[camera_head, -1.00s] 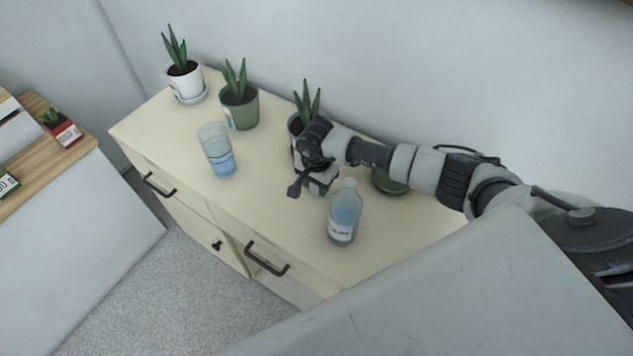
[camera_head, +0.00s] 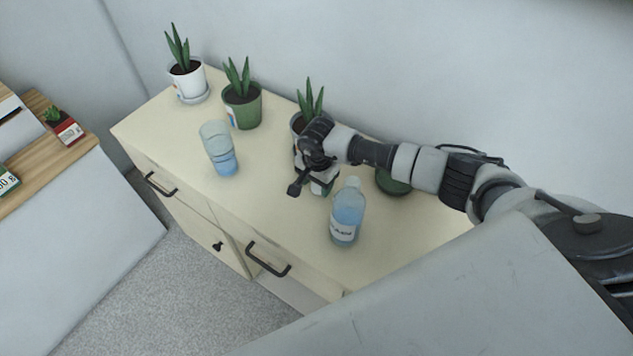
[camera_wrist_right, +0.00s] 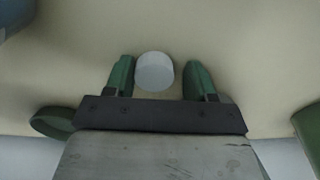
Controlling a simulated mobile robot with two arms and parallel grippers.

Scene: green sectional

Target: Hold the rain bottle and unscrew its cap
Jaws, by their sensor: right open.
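A clear blue bottle (camera_head: 347,217) with a white, dark-lettered label stands upright near the front right of the cabinet top. Its top is pale, and I cannot tell whether a cap is on it. My right gripper (camera_head: 320,188) is low over the cabinet, left of the bottle and apart from it. In the right wrist view the green fingers of my right gripper (camera_wrist_right: 168,75) are open around a small white round cap-like piece (camera_wrist_right: 155,70). There is a clear gap on its right side. My left gripper is not in view.
A blue-tinted glass (camera_head: 219,150) stands left of my right gripper. A white pot (camera_head: 187,82), a green pot (camera_head: 243,106) and a third plant (camera_head: 310,98) line the wall. A green dish (camera_head: 392,183) sits behind the bottle. The cabinet's (camera_head: 275,217) front middle is clear.

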